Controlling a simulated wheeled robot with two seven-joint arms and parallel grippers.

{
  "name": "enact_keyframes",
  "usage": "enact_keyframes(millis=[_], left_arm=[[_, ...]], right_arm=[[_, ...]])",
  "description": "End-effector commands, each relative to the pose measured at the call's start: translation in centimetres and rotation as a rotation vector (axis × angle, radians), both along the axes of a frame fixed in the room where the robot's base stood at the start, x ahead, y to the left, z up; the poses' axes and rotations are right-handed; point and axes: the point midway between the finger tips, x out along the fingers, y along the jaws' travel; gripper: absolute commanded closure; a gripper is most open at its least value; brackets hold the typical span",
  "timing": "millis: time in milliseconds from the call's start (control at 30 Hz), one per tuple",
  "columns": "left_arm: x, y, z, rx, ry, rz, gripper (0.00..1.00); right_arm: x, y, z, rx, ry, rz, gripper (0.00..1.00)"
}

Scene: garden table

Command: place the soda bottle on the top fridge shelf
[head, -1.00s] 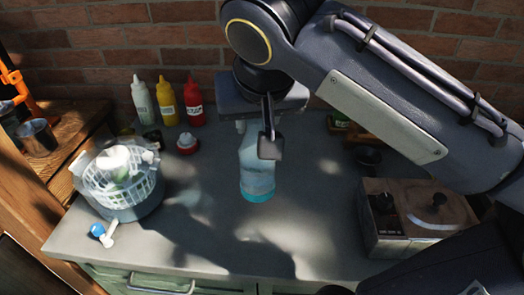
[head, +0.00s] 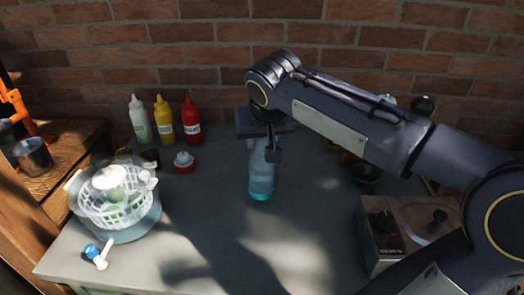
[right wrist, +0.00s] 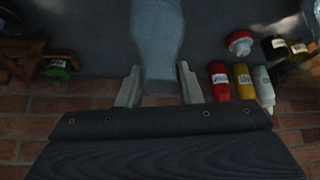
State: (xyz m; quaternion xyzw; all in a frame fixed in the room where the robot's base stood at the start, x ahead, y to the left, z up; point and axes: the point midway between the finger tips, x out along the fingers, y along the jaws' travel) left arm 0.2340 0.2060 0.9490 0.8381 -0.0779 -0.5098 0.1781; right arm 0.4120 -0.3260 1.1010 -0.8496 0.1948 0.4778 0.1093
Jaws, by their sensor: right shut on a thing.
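The soda bottle (head: 261,178) is pale, clear-looking, with a teal base. It is upright over the grey worktop, in the middle of the head view. My right gripper (head: 270,150) is shut on its upper part. In the right wrist view, the bottle (right wrist: 158,35) runs up from between the two fingers of the gripper (right wrist: 158,85). I cannot tell whether its base touches the worktop. No fridge or shelf shows in these frames. My left gripper is not in view.
White (head: 139,119), yellow (head: 163,121) and red (head: 190,121) squeeze bottles stand at the back left. A basket-like spinner (head: 117,205) is at front left, and a box-like appliance (head: 385,235) at right. A brick wall (head: 330,35) closes the back.

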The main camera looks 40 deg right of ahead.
Motion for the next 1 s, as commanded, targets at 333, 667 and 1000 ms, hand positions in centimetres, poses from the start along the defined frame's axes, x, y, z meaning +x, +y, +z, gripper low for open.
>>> enact_keyframes(millis=[333, 667, 1000], left_arm=[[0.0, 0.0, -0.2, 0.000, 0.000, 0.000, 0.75], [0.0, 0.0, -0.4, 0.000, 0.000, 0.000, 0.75], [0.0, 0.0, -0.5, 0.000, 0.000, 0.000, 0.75]], right_arm=[[0.5, -0.5, -3.7, -0.002, -0.001, -0.001, 1.00], [0.5, -0.5, -3.9, 0.000, -0.002, -0.001, 1.00], [0.5, -0.5, -4.1, -0.001, 0.000, -0.001, 0.46]])
